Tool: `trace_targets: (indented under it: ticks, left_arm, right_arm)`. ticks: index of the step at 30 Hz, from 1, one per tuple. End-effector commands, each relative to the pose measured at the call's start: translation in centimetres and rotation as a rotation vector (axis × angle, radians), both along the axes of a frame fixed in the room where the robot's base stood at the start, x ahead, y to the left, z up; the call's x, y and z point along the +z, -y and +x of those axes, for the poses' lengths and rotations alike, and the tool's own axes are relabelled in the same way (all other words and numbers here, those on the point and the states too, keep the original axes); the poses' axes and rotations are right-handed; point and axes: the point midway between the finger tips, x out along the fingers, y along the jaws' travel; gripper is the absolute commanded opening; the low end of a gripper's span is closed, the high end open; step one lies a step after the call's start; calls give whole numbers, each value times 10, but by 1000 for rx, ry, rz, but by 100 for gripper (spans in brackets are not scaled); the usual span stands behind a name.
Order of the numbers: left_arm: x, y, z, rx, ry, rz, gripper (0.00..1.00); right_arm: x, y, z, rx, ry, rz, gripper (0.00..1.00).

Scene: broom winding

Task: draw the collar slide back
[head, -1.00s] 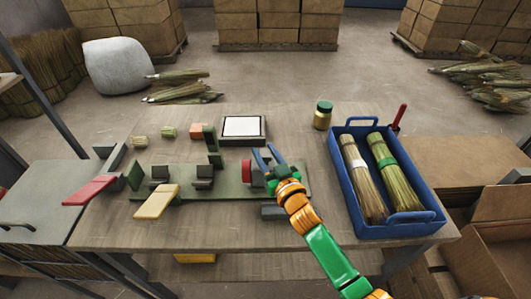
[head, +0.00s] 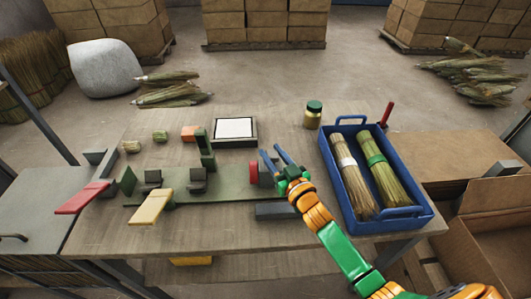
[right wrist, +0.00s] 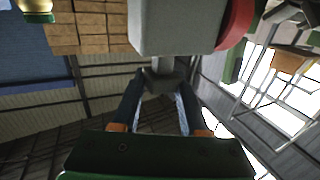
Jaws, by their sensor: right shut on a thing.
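The collar slide is a grey block with a red round face (head: 253,172), at the right part of the green bench fixture (head: 228,188). In the right wrist view its grey block (right wrist: 170,28) and red disc (right wrist: 236,25) fill the top. A short stem with a dark knob (right wrist: 162,82) hangs from the block. My right gripper (head: 274,155) is shut on this knob, one finger on each side. In the head view the gripper hides most of the grey block. My left gripper is not in view.
Dark clamps (head: 197,180), a yellow lever (head: 150,207) and a red lever (head: 82,197) sit left of the slide. A blue crate (head: 395,228) with two brooms stands to the right, near my arm. A lidded jar (head: 312,115) and framed white pad (head: 235,129) stand behind.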

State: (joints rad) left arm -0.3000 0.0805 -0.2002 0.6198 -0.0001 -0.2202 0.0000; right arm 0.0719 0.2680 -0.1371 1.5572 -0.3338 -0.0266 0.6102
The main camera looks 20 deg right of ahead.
Motion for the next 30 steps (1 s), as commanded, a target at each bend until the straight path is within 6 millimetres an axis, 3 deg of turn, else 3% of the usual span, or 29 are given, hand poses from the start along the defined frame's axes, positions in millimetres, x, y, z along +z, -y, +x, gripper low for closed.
trace_targets:
  ticks: [3, 4, 7, 17, 30]
  left_arm:
    - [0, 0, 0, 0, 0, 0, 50]
    - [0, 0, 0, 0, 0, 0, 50]
    - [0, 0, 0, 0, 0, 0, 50]
    - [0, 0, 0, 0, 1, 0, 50]
    - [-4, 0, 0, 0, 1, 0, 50]
  right_arm:
    - [0, 1, 0, -4, -2, -2, 0]
    - [0, 1, 0, -4, -2, -2, 46]
    - [0, 1, 0, -3, -2, -2, 73]
    - [-1, 1, -2, -2, -1, -1, 73]
    - [-2, 10, -66, -3, -3, -1, 73]
